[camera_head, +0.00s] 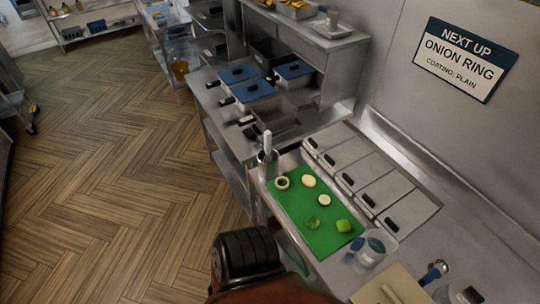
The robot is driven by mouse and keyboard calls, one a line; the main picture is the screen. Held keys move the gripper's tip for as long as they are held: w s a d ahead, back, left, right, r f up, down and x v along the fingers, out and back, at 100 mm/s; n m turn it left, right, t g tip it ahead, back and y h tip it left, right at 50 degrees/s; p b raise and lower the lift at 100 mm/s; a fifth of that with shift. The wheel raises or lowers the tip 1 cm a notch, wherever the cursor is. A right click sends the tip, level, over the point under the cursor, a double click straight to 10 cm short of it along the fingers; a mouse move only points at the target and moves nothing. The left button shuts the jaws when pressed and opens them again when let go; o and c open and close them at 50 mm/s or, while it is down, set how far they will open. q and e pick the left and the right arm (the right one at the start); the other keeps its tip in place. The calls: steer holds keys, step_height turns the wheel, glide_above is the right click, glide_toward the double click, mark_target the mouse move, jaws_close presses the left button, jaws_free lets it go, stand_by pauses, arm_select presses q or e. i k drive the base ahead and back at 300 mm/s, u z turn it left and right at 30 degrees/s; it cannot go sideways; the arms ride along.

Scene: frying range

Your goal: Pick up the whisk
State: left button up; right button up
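I cannot make out a whisk for certain. An upright utensil with a pale handle (267,140) stands at the left end of the counter, its lower part in or beside a small metal holder; its head is hidden, so I cannot tell its kind. A metal utensil with a rounded end (435,271) lies at the lower right, too small to identify. Neither gripper can be made out. A black ribbed part at the bottom centre seems to be my own body.
Lidded metal pans (379,192) line the wall side. A clear container (374,249) and a tan board (391,287) lie near. The wooden floor at left is open.

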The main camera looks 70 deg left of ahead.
mark_target(268, 134)
steer(key=u, duration=2.2)
steer(key=k, duration=0.1)
steer(key=u, duration=0.3)
